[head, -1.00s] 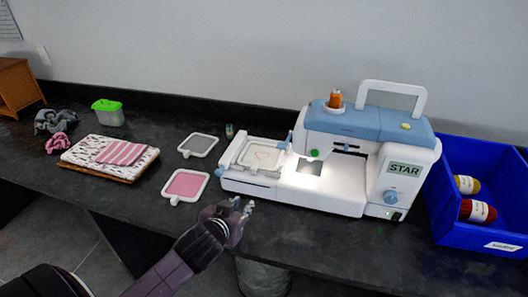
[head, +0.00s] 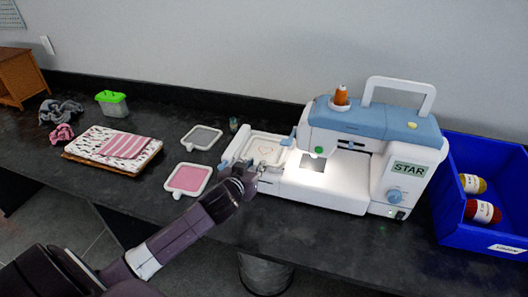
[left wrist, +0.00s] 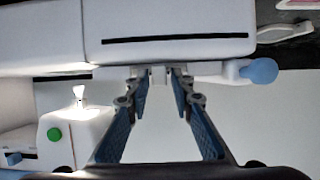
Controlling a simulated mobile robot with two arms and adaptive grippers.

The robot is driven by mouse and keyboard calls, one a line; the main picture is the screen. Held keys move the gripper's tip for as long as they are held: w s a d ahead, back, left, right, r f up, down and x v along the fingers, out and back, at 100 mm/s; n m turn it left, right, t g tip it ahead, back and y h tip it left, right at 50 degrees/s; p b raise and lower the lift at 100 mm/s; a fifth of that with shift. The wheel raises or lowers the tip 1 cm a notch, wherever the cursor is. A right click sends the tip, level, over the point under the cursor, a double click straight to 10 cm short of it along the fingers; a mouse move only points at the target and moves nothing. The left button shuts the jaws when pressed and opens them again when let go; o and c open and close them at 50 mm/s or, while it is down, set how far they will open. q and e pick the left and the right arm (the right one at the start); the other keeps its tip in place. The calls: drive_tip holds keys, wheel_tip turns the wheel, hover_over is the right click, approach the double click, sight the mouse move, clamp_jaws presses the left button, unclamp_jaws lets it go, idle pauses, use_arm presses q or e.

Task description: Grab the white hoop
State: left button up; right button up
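The white hoop (head: 249,151) with a faint heart sits in the embroidery arm at the left of the white and blue sewing machine (head: 325,187). My left gripper (head: 246,174) is at the front of this arm, close to the hoop's near side. In the left wrist view, the fingers of my left gripper (left wrist: 158,76) are apart, with a small white tab between their tips. I cannot tell whether they touch it or which part it belongs to. My right gripper is not in view.
A grey hoop (head: 201,137) and a pink hoop (head: 187,179) lie left of the machine. A blue bin (head: 481,228) with yarn stands right. The front counter strip is clear.

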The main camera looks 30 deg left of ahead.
use_arm(q)
clamp_jaws()
drive_tip(key=shift+r, duration=0.1)
idle(0.3)
